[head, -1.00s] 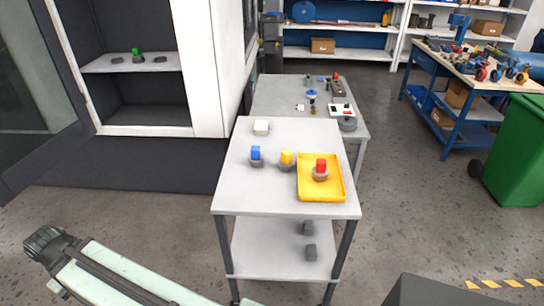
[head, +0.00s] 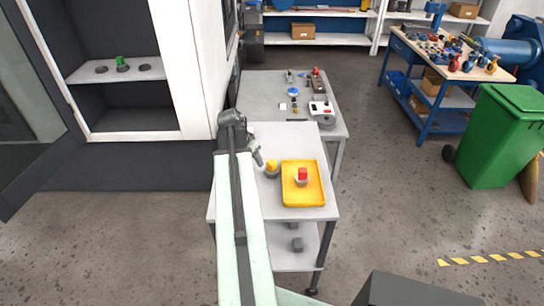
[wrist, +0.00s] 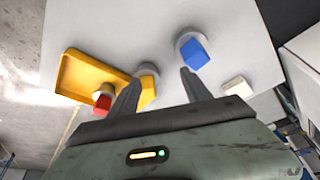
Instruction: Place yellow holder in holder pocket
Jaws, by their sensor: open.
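The yellow holder (head: 272,166) is a yellow block on a round grey base, on the cart top just left of the yellow tray. In the wrist view its yellow block (wrist: 148,94) is partly hidden behind the left finger. My gripper (head: 258,156) is above the cart, close to the holder's upper left. In the wrist view my gripper (wrist: 160,88) is open and empty, with the holder nearer its left finger. Round grey pieces (head: 101,69) sit on the cabinet shelf, one bearing a green block (head: 121,61). I cannot tell which piece is the holder pocket.
The yellow tray (head: 316,201) holds a red block (head: 303,173) on a grey base. A blue block (wrist: 195,53) and a white block (wrist: 238,87) stand nearby on the cart. A table (head: 262,84) with small parts stands behind. The cabinet's white side wall (head: 182,75) borders the shelf.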

